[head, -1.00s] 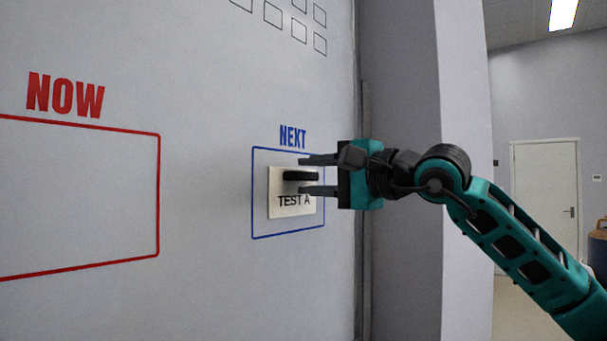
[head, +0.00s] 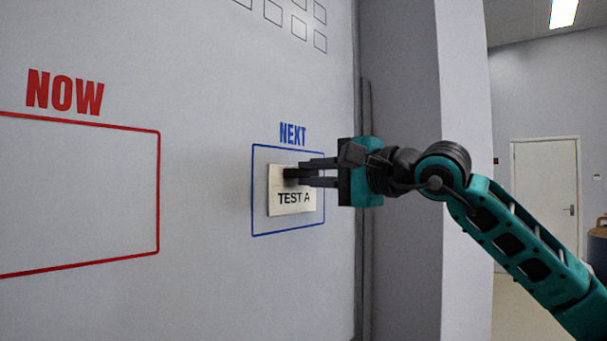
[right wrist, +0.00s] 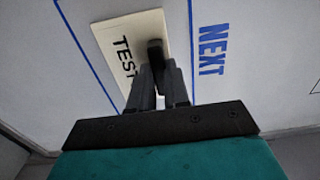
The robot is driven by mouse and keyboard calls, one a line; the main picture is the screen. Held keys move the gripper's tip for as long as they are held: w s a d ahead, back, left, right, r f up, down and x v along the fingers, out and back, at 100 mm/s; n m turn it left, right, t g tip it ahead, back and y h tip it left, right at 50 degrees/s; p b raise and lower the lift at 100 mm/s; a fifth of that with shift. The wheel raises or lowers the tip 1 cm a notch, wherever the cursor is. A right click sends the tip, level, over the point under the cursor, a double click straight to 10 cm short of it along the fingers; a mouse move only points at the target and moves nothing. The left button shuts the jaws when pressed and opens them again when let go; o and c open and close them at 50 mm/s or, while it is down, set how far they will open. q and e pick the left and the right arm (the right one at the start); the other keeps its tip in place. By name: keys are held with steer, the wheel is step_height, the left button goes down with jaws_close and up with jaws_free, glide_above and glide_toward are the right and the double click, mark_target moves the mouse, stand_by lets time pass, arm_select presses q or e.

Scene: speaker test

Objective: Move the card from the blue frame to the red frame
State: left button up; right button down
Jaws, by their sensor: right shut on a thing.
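The cream card marked "TEST A" (head: 292,206) is flat against the wall inside the blue frame (head: 253,193) under the word "NEXT". It has a black handle (head: 292,173) on its upper part. My right gripper (head: 300,176) is shut on that handle, its fingers reaching in from the right. The right wrist view also shows the card (right wrist: 128,35) and the fingers closed at its black handle (right wrist: 155,54). The red frame (head: 158,195) under the word "NOW" is on the wall at the left, and its visible part is empty. My left gripper is not in view.
The white wall (head: 205,190) between the two frames is clear. Small black outlined boxes (head: 299,28) are at the top of the wall. A grey pillar (head: 400,80) stands right of the wall, with a door (head: 545,190) far behind.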

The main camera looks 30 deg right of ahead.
steer(key=shift+s, duration=0.1)
stand_by(0.3)
steer(key=shift+b+v, duration=0.65)
steer(key=shift+v, duration=0.65)
steer(key=shift+b+v, duration=0.9)
steer(key=shift+v, duration=1.2)
